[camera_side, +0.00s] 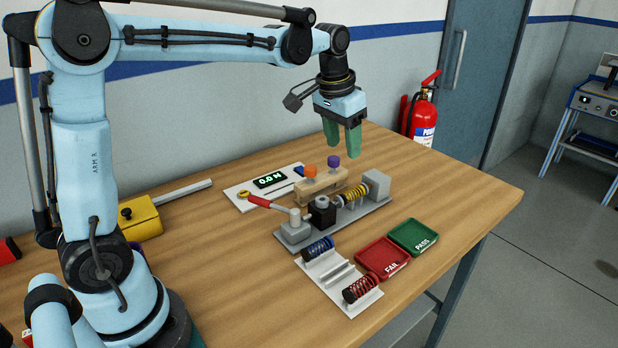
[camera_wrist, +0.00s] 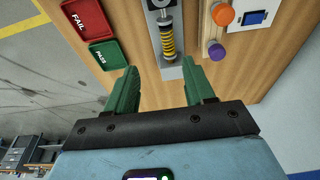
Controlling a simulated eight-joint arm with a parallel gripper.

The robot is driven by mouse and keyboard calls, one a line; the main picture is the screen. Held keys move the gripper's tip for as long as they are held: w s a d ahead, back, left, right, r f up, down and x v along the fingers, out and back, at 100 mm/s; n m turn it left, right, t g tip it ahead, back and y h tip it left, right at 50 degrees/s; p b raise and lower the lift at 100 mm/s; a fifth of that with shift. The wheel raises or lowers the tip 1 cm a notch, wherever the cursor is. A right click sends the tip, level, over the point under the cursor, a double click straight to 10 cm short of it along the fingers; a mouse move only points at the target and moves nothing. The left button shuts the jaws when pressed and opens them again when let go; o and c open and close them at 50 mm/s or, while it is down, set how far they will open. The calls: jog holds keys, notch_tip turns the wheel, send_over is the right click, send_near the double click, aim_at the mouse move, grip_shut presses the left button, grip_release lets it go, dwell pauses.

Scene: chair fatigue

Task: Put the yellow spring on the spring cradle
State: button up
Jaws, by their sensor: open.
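The yellow spring (camera_side: 353,192) lies on its side in the grey test rig (camera_side: 376,209), between the black block and the grey end block. It also shows in the wrist view (camera_wrist: 167,40), ahead of my fingertips. The white spring cradle (camera_side: 316,270) lies in front of the rig. It holds a blue spring (camera_side: 318,248) at its far end and a red spring (camera_side: 360,288) at its near end, with a bare grooved middle. My gripper (camera_side: 342,143) is open and empty, pointing down above the rear of the rig. It also shows in the wrist view (camera_wrist: 160,68).
A red-handled lever (camera_side: 265,202) sticks out from the rig. A wooden block (camera_side: 321,187) with orange and purple knobs stands behind it. Red FAIL (camera_side: 383,257) and green PASS (camera_side: 413,236) trays lie right of the cradle. A display panel (camera_side: 268,182) lies behind.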

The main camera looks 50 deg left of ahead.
jog(key=s+d+f+t, duration=0.1)
jog(key=s+f+t, duration=0.1)
jog(key=s, duration=0.6)
jog(key=s+d+f+t, duration=0.2)
jog(key=s, duration=0.6)
jog(key=shift+d+f+t, duration=0.25)
jog(key=shift+t, duration=0.15)
jog(key=shift+w, duration=0.1)
